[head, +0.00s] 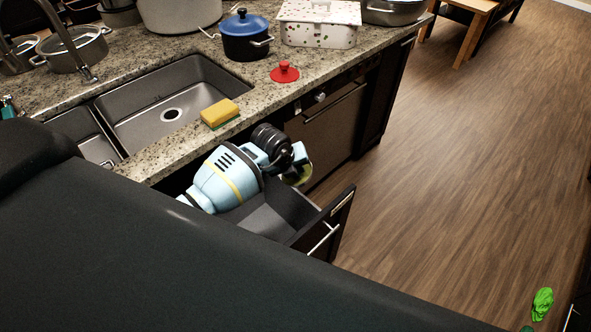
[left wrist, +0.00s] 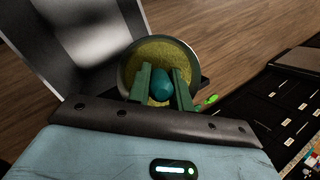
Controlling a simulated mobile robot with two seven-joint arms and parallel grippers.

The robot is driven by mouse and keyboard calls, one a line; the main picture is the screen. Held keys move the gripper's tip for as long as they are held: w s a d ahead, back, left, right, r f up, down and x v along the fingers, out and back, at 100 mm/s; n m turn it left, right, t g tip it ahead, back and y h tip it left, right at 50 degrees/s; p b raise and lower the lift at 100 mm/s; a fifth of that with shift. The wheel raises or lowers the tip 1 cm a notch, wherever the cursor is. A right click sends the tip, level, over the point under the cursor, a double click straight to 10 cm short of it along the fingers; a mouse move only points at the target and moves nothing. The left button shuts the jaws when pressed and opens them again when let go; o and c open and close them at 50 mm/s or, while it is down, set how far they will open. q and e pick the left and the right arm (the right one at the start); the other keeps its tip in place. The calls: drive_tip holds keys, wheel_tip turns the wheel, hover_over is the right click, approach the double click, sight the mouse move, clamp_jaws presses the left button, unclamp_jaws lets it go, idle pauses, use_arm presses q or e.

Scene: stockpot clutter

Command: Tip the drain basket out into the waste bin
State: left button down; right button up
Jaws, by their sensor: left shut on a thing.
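The drain basket (left wrist: 152,52) is a round metal-rimmed dish with a mottled yellow inside and a teal knob (left wrist: 162,85) in its middle. My left gripper (left wrist: 163,76) is shut on this knob, one green finger on each side. In the head view the drain basket (head: 301,177) shows partly behind my left gripper (head: 293,165), tilted on its side. It is held above the open pull-out waste bin (head: 262,219), whose grey inside shows below my arm. The bin's bottom is largely hidden. My right gripper is not in view.
The counter edge and a double sink (head: 165,105) lie behind my arm. A bright green item (head: 542,303) lies at lower right. The wooden floor at right is mostly clear.

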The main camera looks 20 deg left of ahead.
use_arm(q)
drive_tip(key=shift+s+a+r+n+t+h, duration=0.15)
drive_tip(key=shift+s+a+r+t+h, duration=0.15)
drive_tip(key=shift+t+h, duration=0.4)
drive_tip(key=shift+s+a+r+n+t+h, duration=0.1)
drive_tip(key=shift+a+r+n+t+h, duration=0.2)
drive_tip(key=shift+t+h, duration=0.35)
drive_tip(key=shift+h, duration=0.35)
drive_tip(key=shift+r+b, duration=0.15)
drive_tip(key=shift+b, duration=0.15)
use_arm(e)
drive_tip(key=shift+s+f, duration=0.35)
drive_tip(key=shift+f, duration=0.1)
